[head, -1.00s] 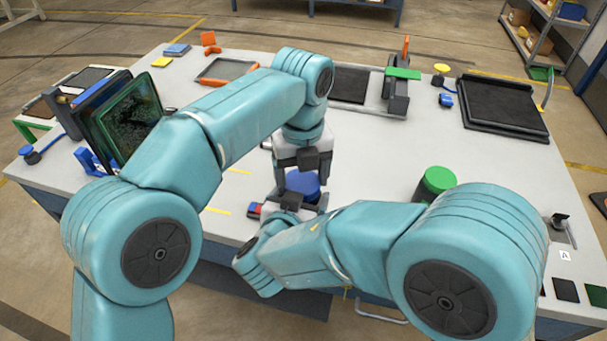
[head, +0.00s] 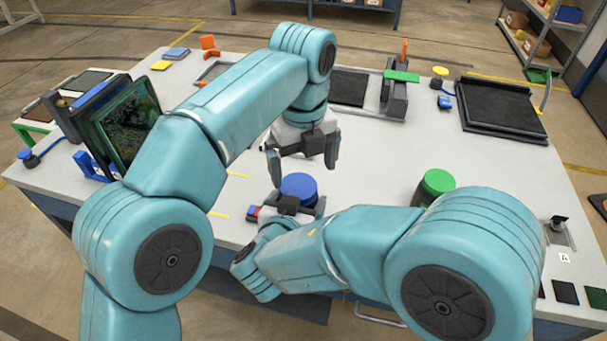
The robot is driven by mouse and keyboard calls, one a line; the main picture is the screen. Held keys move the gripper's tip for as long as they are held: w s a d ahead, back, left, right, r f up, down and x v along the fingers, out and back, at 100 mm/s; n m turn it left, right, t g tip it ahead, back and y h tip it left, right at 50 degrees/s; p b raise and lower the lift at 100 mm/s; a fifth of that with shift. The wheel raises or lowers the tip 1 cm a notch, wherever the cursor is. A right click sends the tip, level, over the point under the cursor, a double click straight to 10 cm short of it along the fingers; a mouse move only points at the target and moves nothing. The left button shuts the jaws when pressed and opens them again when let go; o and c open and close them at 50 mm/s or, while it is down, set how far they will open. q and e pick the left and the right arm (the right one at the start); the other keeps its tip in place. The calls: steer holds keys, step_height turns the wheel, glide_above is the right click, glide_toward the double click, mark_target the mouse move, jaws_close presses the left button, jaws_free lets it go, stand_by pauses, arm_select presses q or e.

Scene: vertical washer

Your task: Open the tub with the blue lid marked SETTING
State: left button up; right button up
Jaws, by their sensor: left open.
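The tub with the blue lid (head: 299,186) stands near the front middle of the white table. Its blue lid faces up, and no marking on it is readable. My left gripper (head: 303,174) is above and just behind the lid, open and empty, fingers pointing down and spread wide. My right gripper (head: 290,204) is low at the tub's near side, in front of the lid. Its fingertips are hidden, so I cannot tell whether it grips the tub. The tub's body is mostly hidden by my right gripper and arm.
A tub with a green lid (head: 437,182) stands to the right, behind my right arm. A framed dark panel (head: 125,120) leans in a blue stand at left. A black tray (head: 500,105) lies at back right. The table between the blue and green lids is clear.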

mark_target(299, 186)
arm_select(q)
steer(key=shift+r, duration=0.5)
steer(key=shift+c, duration=0.4)
steer(key=shift+w+a+r+m, duration=0.1)
steer(key=shift+a+r+m, duration=0.05)
steer(key=shift+r+m, duration=0.4)
steer(key=shift+a+r+m, duration=0.15)
steer(key=shift+r+m, duration=0.35)
steer(key=shift+m, duration=0.05)
steer(key=shift+a+r+m, duration=0.1)
steer(key=shift+r+m, duration=0.25)
steer(key=shift+m, duration=0.05)
step_height(299, 186, down, 8)
steer(key=shift+r, duration=0.1)
steer(key=c, duration=1.1)
steer(key=shift+n, duration=1.5)
